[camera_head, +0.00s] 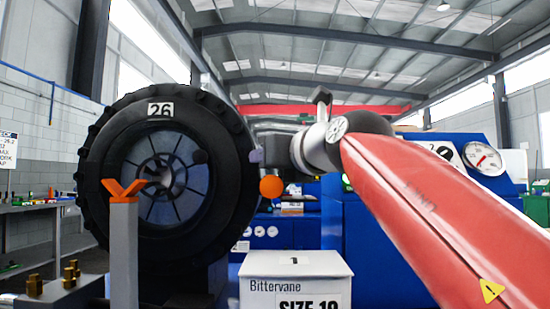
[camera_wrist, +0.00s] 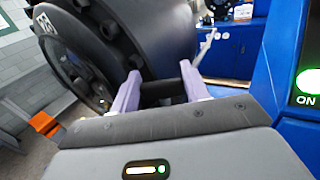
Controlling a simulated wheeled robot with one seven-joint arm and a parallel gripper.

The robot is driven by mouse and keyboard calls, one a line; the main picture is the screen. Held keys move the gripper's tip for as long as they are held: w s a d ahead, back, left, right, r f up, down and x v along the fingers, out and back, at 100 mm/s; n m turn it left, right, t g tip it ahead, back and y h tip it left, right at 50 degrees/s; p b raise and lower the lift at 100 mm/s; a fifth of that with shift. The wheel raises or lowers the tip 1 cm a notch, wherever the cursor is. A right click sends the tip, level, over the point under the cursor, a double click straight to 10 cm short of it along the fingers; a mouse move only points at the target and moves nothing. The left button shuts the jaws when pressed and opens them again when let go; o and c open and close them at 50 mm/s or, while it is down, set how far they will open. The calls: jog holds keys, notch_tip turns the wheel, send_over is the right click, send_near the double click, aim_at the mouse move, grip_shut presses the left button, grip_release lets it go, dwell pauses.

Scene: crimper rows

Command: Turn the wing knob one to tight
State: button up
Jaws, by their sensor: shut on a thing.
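My gripper (camera_head: 258,156) is beside the right edge of a large black tyre-like wheel (camera_head: 101,142) marked 26. In the wrist view, the two purple fingers of my gripper (camera_wrist: 160,74) stand on either side of a dark bar-like piece, which I take to be the wing knob (camera_wrist: 163,89). The gripper is shut on it. The knob's full shape and its turning angle are hidden by the fingers and by the dark housing (camera_wrist: 150,35) behind. In the head view I cannot make the knob out.
An orange V-shaped rest (camera_head: 125,190) stands on a grey post at left. An orange ball (camera_head: 271,187) is just below my gripper. A white box (camera_head: 295,264) labelled Bittervane is below. Blue cabinets (camera_head: 375,240) with a gauge (camera_head: 482,158) stand behind my red arm.

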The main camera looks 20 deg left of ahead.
jog(key=o, duration=1)
jog(key=shift+w, duration=0.15)
jog(key=shift+r, duration=0.1)
